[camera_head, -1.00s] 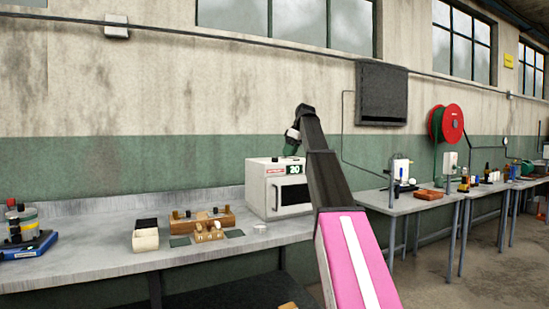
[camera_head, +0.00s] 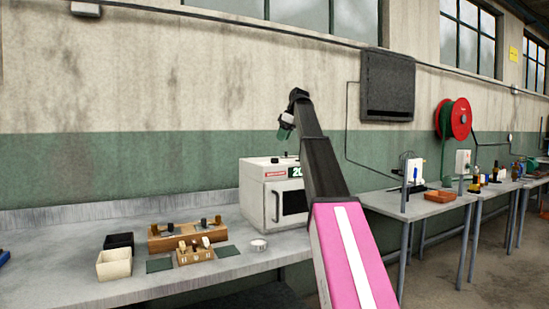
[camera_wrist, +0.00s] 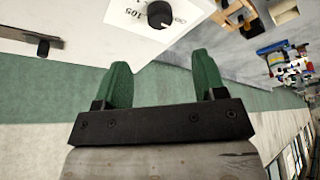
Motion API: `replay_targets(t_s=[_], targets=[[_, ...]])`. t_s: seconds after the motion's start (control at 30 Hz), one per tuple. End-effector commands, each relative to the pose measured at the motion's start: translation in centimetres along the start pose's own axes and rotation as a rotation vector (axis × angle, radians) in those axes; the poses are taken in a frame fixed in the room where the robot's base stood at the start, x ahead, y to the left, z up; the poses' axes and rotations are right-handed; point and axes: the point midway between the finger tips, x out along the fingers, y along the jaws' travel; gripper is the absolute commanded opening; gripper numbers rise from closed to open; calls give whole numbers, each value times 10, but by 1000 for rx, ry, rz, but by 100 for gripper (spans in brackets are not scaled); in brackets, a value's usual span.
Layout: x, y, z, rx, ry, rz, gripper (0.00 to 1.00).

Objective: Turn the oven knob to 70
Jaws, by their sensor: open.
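The white oven (camera_head: 257,198) stands on the bench, with a dark door handle on its front. Its green display (camera_head: 296,172) reads 20 and is partly covered by my arm. In the wrist view, the black round knob (camera_wrist: 160,14) sits on the oven's white face (camera_wrist: 125,25), beside a printed "105". My gripper (camera_wrist: 163,70) has two green fingers spread apart with nothing between them. The knob lies beyond the fingertips, roughly in line with the gap, and is not touched. In the head view, my gripper (camera_head: 285,130) hangs above the oven top.
A wall box (camera_head: 388,85) and a red hose reel (camera_head: 460,118) are to the right.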

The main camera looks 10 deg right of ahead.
Motion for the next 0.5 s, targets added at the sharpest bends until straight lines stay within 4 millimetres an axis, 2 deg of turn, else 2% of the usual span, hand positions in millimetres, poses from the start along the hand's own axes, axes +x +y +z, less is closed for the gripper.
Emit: replay_targets(t_s=[0.5], targets=[[83,-1,0,0,-1,-1,64]])
